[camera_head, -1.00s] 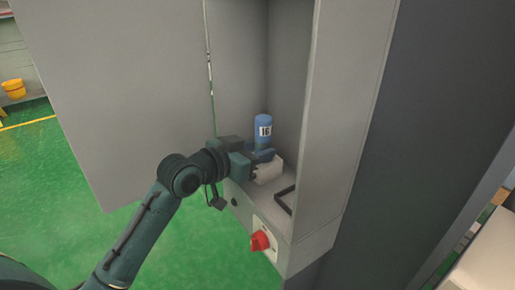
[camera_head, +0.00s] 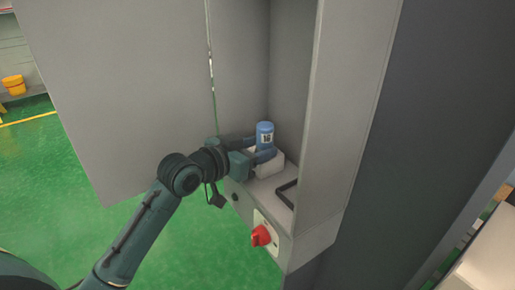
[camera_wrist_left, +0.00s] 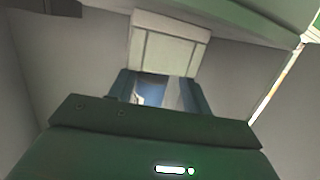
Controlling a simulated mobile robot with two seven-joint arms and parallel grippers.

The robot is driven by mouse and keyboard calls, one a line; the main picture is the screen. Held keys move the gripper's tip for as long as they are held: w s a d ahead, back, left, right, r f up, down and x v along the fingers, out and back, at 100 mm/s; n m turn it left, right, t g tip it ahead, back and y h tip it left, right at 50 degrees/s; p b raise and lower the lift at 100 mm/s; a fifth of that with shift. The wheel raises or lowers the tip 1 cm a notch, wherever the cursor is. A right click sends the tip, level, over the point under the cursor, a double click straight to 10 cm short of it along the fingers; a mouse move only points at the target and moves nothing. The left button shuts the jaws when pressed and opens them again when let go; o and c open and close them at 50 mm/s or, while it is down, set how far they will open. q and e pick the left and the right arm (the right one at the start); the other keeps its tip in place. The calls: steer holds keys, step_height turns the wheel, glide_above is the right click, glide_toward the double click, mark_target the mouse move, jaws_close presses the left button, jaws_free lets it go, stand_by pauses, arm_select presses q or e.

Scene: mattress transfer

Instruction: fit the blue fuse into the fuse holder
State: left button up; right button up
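The blue fuse (camera_head: 265,134), with a white label, stands upright inside the open grey cabinet. Its lower part is hidden behind a finger, with the pale fuse holder (camera_head: 278,160) right at its base; how deep it sits cannot be seen. My left gripper (camera_head: 256,146) is around the fuse with its fingers spread, one on each side. In the left wrist view, blue of the fuse (camera_wrist_left: 154,89) shows between the fingers, with a gap beside the right finger. A pale block, probably the holder (camera_wrist_left: 168,48), lies beyond. My right gripper is out of view.
The cabinet door (camera_head: 125,90) stands open at the left. The cabinet's side wall (camera_head: 340,110) rises close on the right. A red rotary switch (camera_head: 261,236) and a black handle (camera_head: 286,194) are at the lower front.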

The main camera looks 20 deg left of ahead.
arm_select(q)
steer(key=shift+s+d+f, duration=0.25)
steer(key=shift+d+f, duration=0.2)
steer(key=shift+s+a, duration=0.25)
steer(key=shift+s, duration=0.2)
steer(key=r+b+v, duration=0.1)
steer(key=b+v, duration=0.1)
steer(key=v, duration=1)
steer(key=shift+a, duration=0.3)
steer(key=shift+w, duration=0.1)
